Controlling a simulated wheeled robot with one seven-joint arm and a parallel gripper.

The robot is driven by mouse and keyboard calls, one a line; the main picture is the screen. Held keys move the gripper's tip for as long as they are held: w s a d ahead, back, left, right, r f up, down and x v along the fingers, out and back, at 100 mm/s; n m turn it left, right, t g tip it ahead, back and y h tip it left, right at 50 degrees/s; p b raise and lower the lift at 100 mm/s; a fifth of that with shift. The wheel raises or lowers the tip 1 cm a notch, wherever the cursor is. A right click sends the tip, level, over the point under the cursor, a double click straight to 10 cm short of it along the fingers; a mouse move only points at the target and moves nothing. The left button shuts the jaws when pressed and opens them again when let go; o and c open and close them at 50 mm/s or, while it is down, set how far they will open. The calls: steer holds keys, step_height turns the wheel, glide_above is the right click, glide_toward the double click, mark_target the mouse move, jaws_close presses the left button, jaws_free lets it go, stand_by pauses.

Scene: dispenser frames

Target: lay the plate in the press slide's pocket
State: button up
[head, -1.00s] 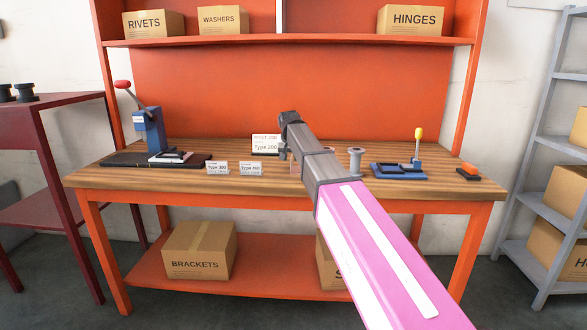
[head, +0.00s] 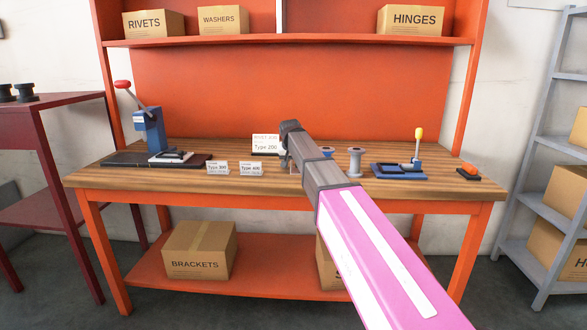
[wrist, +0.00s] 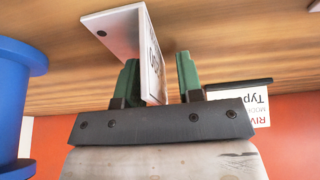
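In the wrist view, a white angled plate (wrist: 153,55) with dark lettering on one face and a dark hole on the other stands between the green fingers of my gripper (wrist: 158,80). The left finger is close against it. A gap shows before the right finger, so my gripper looks open around it. The blue press (head: 149,132) with a red-knobbed lever stands at the bench's left. Its slide (head: 172,156) lies on the black base; the pocket is too small to make out.
Two small labelled plates, Type 300 (head: 217,168) and Type 400 (head: 251,168), stand left of my gripper. A job sign (head: 265,144) reading Type 200 stands behind. A grey spool (head: 355,161), a blue spool (wrist: 18,90) and a blue yellow-knobbed fixture (head: 400,171) are to the right.

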jaws_close()
steer(key=shift+r, duration=0.1)
stand_by(0.3)
